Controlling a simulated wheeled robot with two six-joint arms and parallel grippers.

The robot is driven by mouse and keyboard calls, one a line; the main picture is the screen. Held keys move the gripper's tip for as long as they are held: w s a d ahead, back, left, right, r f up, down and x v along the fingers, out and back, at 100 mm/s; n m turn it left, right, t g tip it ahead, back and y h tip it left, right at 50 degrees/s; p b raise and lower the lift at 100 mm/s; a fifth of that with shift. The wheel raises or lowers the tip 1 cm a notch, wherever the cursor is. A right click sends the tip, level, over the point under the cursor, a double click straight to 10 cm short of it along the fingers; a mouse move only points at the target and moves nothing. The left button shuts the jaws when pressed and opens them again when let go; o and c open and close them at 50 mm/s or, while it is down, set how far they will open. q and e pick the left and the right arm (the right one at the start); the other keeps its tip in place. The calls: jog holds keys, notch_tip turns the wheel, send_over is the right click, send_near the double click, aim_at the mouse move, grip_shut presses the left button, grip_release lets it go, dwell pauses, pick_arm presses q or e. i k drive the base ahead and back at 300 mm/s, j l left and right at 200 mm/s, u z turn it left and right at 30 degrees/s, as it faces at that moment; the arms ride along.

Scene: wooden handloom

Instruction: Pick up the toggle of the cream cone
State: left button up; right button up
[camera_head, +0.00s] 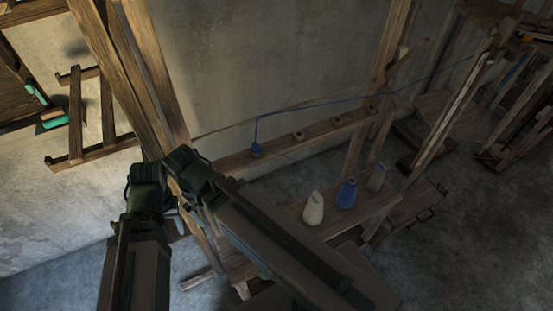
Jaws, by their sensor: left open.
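The cream cone (313,208) stands upright on a low wooden bench, left of a blue cone (347,193) and a grey cone (377,178). I cannot make out its toggle for certain. A wooden rail (318,131) behind the cones carries several small round pieces, with a small blue piece (257,150) at its left end. My left gripper (188,216) is open, left of the cones and apart from them; my own dark arm links partly cover it. My right gripper is not in view.
Tall loom posts (158,80) rise at left. A blue thread (330,101) runs from the small blue piece toward the upper right. A wooden rack (77,115) hangs on the left wall. More wooden frames crowd the right. My arm covers part of the bench's near side.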

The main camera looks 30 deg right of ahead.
aim_at(318, 197)
jog(key=k+l+z, duration=0.1)
jog(key=z, duration=0.25)
jog(key=k+l+z, duration=0.1)
jog(key=l+z, duration=0.15)
jog(key=z, duration=0.15)
jog(key=l+z, duration=0.2)
jog(key=z, duration=0.15)
jog(key=j+u, duration=0.25)
jog(key=i+l, duration=0.05)
jog(key=l, duration=0.05)
